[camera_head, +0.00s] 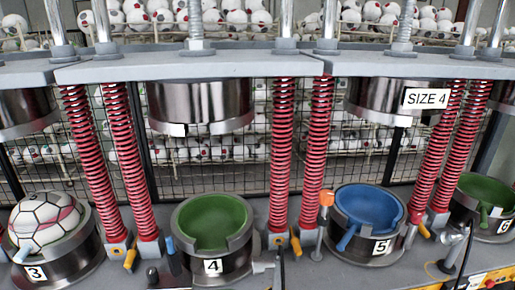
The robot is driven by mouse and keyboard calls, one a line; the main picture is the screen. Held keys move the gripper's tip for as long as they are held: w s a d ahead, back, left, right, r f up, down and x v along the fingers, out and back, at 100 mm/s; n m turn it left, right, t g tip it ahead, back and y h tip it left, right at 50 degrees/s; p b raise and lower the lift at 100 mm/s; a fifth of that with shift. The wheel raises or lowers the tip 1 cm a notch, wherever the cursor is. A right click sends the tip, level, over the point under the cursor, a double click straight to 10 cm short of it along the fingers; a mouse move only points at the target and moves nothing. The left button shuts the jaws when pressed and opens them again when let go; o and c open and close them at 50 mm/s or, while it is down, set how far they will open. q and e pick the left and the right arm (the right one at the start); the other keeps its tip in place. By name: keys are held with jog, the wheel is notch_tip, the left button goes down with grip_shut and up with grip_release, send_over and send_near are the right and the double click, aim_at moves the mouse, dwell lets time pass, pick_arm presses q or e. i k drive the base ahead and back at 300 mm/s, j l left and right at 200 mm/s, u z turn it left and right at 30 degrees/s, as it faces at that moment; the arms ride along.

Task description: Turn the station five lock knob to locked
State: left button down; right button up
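Station five (378,247) stands right of centre, a dark round cup with a "5" plate and a blue bowl (371,207) inside. A blue handle (348,237) slants down over the cup's front left rim. An orange-topped post (326,199) stands upright just left of the cup. A small yellow-orange lever (424,230) sits at the spring base on its right. No label marks which of these is the lock knob, and I cannot tell its setting. Neither of my grippers shows clearly in this view.
Station three holds a ball (45,220) at left. Station four (213,262) has an empty green bowl; station six (485,205) is at right. Red springs (316,150) flank the cups under the upper press heads. Metal fittings (455,240) stand front right.

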aim_at(416, 217)
jog(key=k+l, duration=0.1)
jog(key=l, duration=0.35)
jog(key=k+l, duration=0.1)
jog(key=l, duration=0.3)
jog(key=k+l, duration=0.1)
jog(key=l, duration=0.35)
jog(key=k+l+u, duration=0.1)
jog(key=l, duration=0.3)
jog(key=k+l, duration=0.1)
jog(key=l, duration=0.35)
jog(key=k+l, duration=0.1)
jog(key=l, duration=0.3)
